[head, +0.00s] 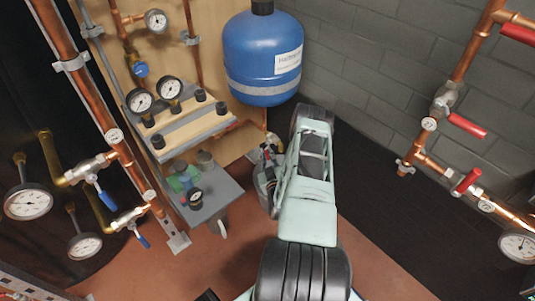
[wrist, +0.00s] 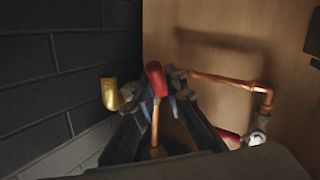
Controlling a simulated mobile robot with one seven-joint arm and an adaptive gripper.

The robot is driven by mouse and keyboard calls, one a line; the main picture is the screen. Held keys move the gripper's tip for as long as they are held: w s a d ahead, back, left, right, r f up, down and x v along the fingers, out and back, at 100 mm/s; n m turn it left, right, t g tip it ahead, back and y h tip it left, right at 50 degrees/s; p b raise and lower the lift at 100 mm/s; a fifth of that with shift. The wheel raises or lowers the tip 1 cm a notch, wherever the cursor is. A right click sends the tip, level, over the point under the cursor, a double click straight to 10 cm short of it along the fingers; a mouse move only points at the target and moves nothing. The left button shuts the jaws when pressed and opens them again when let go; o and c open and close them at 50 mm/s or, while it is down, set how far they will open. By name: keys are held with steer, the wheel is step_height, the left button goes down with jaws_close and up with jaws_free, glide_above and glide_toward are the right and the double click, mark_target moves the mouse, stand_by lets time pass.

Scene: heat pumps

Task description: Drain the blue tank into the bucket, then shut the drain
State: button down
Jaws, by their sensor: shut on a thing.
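The blue tank (head: 262,60) hangs on the wooden panel in the head view, with a white label and a grey band. In the wrist view my gripper (wrist: 155,88) is shut on a red valve handle (wrist: 155,75), which stands upright between the fingertips. A brass spout (wrist: 110,95) sits just left of the fingers, bending downward. In the head view my arm hides much of the area below the tank. I cannot see any water flow.
A copper pipe (wrist: 225,80) runs right from the valve along the panel, then turns down. A grey wheeled cart (head: 212,195) with small items stands left of my arm. Pipes with gauges and red-handled valves (head: 467,126) line the right wall. Dark floor at right is clear.

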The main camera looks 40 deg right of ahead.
steer(key=shift+w+a+f+m+t+h, duration=0.1)
steer(key=shift+w+f+m+t+h, duration=0.15)
steer(key=shift+t, duration=0.25)
steer(key=shift+w+m+t+h, duration=0.15)
steer(key=shift+m+t+h, duration=0.15)
steer(key=shift+t, duration=0.2)
steer(key=shift+w+m+t+h, duration=0.4)
steer(key=shift+m+t+h, duration=0.15)
steer(key=shift+m+t, duration=0.2)
steer(key=shift+w, duration=0.1)
steer(key=c, duration=2)
jaws_free()
steer(key=shift+o, duration=0.2)
